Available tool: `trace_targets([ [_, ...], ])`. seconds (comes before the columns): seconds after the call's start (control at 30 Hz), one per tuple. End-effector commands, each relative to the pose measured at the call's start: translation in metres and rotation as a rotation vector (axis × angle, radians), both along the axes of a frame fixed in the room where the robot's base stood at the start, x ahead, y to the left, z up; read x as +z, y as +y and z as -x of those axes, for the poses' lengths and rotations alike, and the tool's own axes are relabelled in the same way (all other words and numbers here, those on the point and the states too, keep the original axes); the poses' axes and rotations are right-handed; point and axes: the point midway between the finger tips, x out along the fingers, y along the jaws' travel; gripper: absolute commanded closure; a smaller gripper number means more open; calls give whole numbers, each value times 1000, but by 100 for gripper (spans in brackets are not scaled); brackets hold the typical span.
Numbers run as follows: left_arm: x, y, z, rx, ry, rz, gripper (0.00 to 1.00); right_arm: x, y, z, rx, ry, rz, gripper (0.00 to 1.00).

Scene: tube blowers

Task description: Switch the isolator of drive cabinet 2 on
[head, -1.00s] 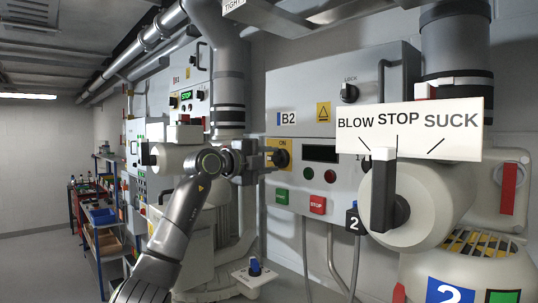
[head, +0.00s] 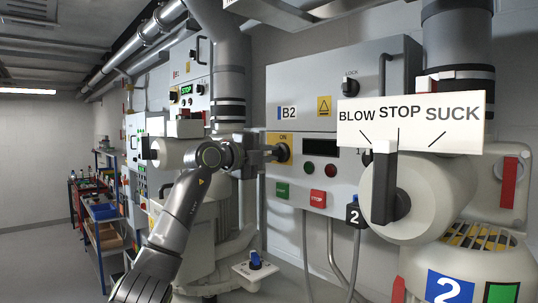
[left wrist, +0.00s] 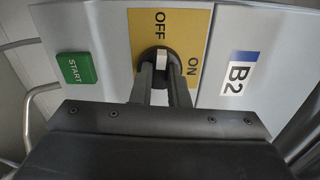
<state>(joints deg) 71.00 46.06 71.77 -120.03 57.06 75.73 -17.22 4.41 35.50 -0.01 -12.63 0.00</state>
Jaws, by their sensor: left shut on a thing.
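The drive cabinet marked B2 (head: 340,75) stands in the middle of the head view. Its isolator (head: 283,153) is a dark knob on a yellow plate, with ON above it. My left gripper (head: 272,154) reaches it from the left. In the left wrist view the two fingers (left wrist: 166,72) are shut on the isolator handle (left wrist: 162,58), one on each side. The handle's white mark lies on the side towards OFF, and ON is to its right in that view. The fingers hide part of the knob. My right gripper is not in view.
Below the isolator are a green START button (head: 282,190) and a red STOP button (head: 318,198). At right, a blower valve with a black lever (head: 384,185) stands under a BLOW STOP SUCK sign (head: 410,122). A shelf cart (head: 100,215) stands far left.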

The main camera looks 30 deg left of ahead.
Motion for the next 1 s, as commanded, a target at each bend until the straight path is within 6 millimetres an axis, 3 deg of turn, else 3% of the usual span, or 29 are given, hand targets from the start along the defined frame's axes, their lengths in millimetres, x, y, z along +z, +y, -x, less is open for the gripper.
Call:
trace_targets([
  [1.0,3,-2,0,-1,-296,-858,100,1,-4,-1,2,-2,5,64],
])
